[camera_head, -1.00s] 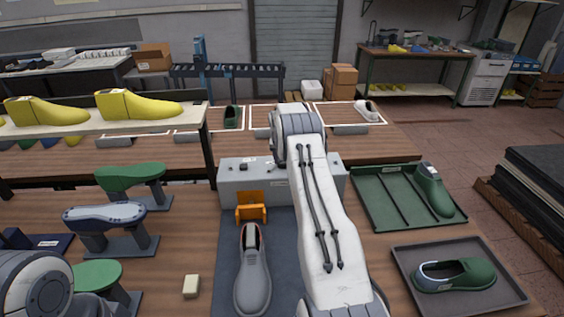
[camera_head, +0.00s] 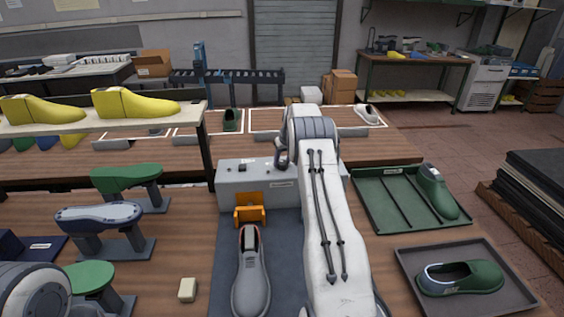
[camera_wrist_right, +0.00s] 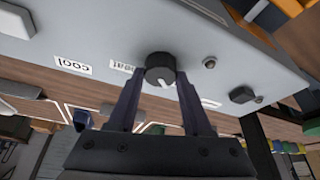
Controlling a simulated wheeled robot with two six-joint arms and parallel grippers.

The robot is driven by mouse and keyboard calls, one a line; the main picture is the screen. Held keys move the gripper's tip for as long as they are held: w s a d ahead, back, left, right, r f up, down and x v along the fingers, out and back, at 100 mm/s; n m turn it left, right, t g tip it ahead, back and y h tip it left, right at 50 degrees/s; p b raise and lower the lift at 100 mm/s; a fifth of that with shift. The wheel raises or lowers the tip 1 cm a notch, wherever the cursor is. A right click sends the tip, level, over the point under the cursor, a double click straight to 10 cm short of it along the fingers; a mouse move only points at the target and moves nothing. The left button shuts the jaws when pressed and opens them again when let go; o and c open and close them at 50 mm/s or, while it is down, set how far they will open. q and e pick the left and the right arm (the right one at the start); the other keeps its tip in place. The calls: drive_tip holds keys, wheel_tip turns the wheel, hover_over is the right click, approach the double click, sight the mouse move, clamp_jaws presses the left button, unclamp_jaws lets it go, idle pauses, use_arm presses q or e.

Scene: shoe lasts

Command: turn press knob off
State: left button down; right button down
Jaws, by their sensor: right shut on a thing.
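The press's grey control box (camera_head: 235,184) stands at the back of the work table. In the right wrist view its panel (camera_wrist_right: 215,62) carries a round dark knob (camera_wrist_right: 158,62) with a white pointer mark on the side toward the gripper. Upside-down labels read "cool" (camera_wrist_right: 73,66) and "heat" (camera_wrist_right: 122,66); another label is partly hidden behind a finger. My right gripper (camera_wrist_right: 160,75) is shut on the knob, one finger on each side. In the head view my right arm hides the knob and fingers. Of my left arm only a rounded part shows at lower left.
An orange clamp (camera_head: 249,213) stands before the box, with a grey shoe (camera_head: 251,275) on the dark mat (camera_head: 285,245). A green tray (camera_head: 385,205) and a dark tray (camera_head: 410,272) lie on the right. Shoe-last stands (camera_head: 125,248) and a small cream block (camera_head: 188,290) are left.

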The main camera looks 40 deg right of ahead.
drive_tip(key=shift+w+a, duration=0.1)
drive_tip(key=shift+c, duration=1.6)
unclamp_jaws()
drive_tip(key=shift+r, duration=0.3)
drive_tip(key=b+v, duration=0.3)
drive_tip(key=v, duration=0.7)
drive_tip(key=shift+s, duration=0.2)
